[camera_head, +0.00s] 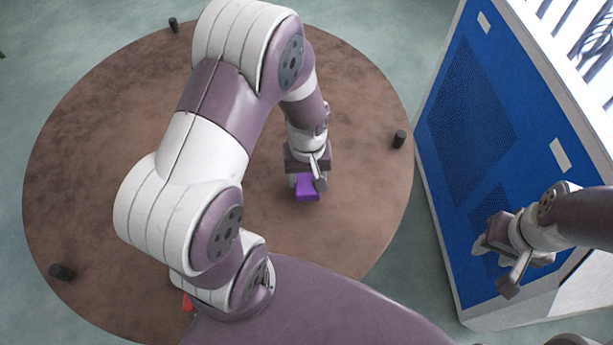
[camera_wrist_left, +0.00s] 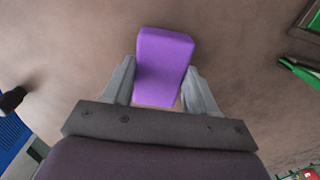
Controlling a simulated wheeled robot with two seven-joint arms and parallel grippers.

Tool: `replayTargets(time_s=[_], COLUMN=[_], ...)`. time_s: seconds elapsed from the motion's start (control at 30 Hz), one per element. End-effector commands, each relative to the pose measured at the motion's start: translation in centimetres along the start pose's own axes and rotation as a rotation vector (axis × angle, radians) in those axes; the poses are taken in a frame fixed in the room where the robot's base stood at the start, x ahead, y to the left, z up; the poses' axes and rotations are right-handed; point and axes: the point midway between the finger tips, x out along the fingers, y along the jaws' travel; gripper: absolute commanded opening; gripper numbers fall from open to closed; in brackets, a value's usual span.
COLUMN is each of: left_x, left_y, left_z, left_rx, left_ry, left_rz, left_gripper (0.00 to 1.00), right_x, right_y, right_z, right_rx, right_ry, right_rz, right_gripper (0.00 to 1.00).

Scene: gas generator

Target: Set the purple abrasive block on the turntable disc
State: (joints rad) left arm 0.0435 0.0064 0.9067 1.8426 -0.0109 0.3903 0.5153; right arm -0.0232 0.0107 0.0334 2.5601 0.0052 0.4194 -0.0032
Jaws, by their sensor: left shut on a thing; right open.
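The purple abrasive block (camera_head: 307,188) is between the fingers of my left gripper (camera_head: 307,182), over the right-of-centre part of the brown turntable disc (camera_head: 360,110). In the left wrist view the block (camera_wrist_left: 163,65) sticks out past both fingertips of the gripper (camera_wrist_left: 160,88), which is shut on it. The disc surface (camera_wrist_left: 80,40) fills the background there. I cannot tell whether the block touches the disc. My right gripper (camera_head: 495,250) is open and empty in front of the blue panel at the right.
Short black pegs stand near the disc's rim: at the right (camera_head: 400,138), at the top (camera_head: 173,25) and at the lower left (camera_head: 62,271). A large cabinet with a blue panel (camera_head: 465,120) stands just right of the disc. The disc's left part is clear.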

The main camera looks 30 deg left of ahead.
Motion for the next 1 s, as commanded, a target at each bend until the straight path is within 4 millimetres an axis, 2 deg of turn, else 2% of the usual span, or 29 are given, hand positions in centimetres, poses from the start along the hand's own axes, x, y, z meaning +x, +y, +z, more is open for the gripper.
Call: replayTargets(time_s=[0.13,0.47,0.5,0.57,0.6,0.87,1.0], left_x=[2.0,2.5,2.5,2.5,2.5,2.3,0.6], left_y=[0.0,0.1,0.1,0.1,0.1,0.1,0.1], left_z=[0.1,0.1,0.1,0.1,0.1,0.1,0.0], left_rx=[0.001,0.000,0.000,0.000,0.000,0.000,0.000], left_ry=[-0.002,0.000,0.001,0.001,0.001,0.001,0.004], left_rz=[-0.001,0.000,0.000,0.000,0.000,0.000,0.002], left_gripper=[0.29,0.29,0.61,0.80,0.83,0.83,0.83], right_x=[-0.6,-0.2,-0.2,-0.3,-0.3,-0.5,-0.1], right_y=[0.0,0.0,0.0,0.0,0.0,0.0,0.0], right_z=[-0.1,0.0,0.0,0.0,0.0,-0.1,0.0], right_rx=[0.000,0.000,0.000,0.000,0.000,0.000,0.000], right_ry=[0.000,0.000,0.000,0.000,0.000,0.000,0.000], right_rz=[0.000,0.000,0.000,0.000,0.000,0.000,0.000], right_gripper=[0.43,0.43,0.43,0.43,0.43,0.43,0.43])
